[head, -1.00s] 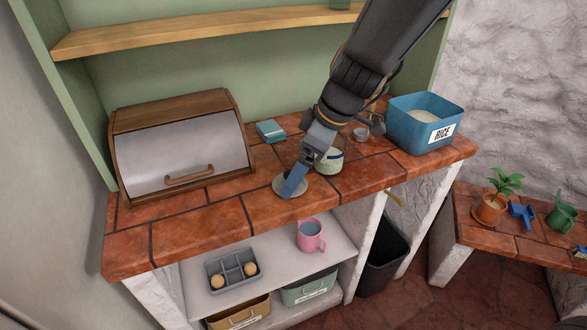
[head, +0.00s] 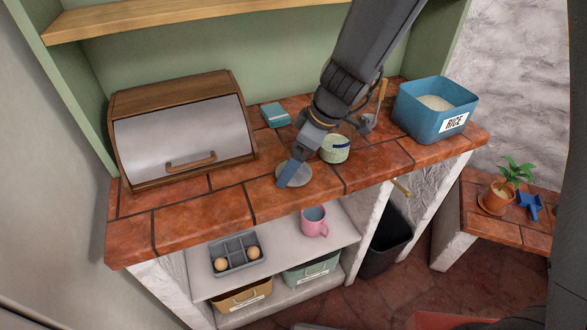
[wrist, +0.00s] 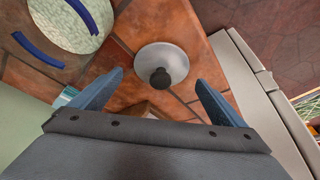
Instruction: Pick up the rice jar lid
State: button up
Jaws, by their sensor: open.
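The rice jar lid (wrist: 162,64) is a round grey disc with a dark knob, lying flat on the tiled counter. In the head view the lid (head: 299,174) is near the counter's front, partly hidden by a finger. My gripper (wrist: 155,90) is open and empty; in the wrist view the lid lies just beyond the fingertips, between their lines. In the head view my gripper (head: 283,185) overlaps the lid's left part; the gap above it cannot be judged. A pale round jar (head: 335,149) with a blue band stands right of the lid.
A blue tub labelled RICE (head: 434,110) stands at the counter's right end. A bread box (head: 182,131) fills the left. A small teal box (head: 275,114) lies at the back. The front-left tiles (head: 195,213) are clear. The counter's front edge is close to the lid.

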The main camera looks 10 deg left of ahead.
jog(key=shift+a+f, duration=0.25)
jog(key=shift+f, duration=0.45)
jog(key=c, duration=1.2)
jog(key=shift+o, duration=0.2)
jog(key=shift+r, duration=0.15)
